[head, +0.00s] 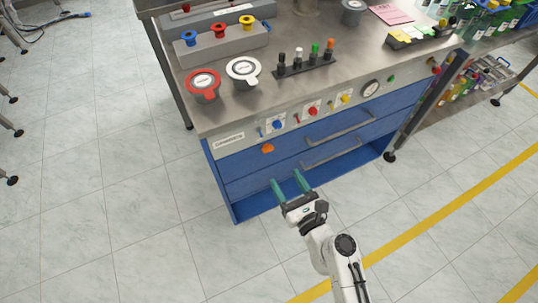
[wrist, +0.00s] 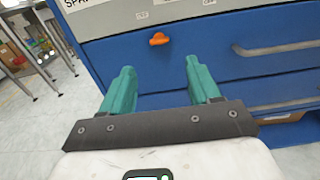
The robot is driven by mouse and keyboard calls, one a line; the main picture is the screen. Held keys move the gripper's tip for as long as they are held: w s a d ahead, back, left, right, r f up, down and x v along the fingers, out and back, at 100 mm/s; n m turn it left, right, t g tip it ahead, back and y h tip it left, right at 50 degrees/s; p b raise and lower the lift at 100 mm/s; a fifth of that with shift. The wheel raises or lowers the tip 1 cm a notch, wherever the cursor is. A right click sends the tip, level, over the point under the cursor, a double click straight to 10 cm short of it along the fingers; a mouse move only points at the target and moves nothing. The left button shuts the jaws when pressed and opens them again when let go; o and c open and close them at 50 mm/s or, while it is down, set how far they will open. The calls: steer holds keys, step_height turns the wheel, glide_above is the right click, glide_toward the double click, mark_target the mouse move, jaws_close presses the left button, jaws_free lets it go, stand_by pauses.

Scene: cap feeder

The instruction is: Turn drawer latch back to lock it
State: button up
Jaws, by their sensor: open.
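The drawer latch (head: 267,148) is a small orange knob on the upper left of the blue drawer front (head: 290,150). In the wrist view the orange latch (wrist: 159,39) lies roughly level, beyond and above the gap between my fingertips. My gripper (head: 288,182) has teal fingers spread apart with nothing between them. It also shows in the wrist view (wrist: 158,72). It is in front of the drawers, below the latch and apart from it. Nothing hides the latch.
Two drawer handles (head: 340,126) stick out from the blue fronts to the right of the latch. Above is a panel with coloured knobs and a gauge (head: 370,88). The bench top (head: 235,110) holds cups and bottles. The floor (head: 160,220) in front is clear.

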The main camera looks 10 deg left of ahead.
mark_target(269, 144)
steer(key=x, duration=0.9)
steer(key=shift+w+a+b, duration=0.25)
steer(key=shift+b, duration=0.2)
steer(key=shift+c, duration=0.2)
steer(key=c, duration=1)
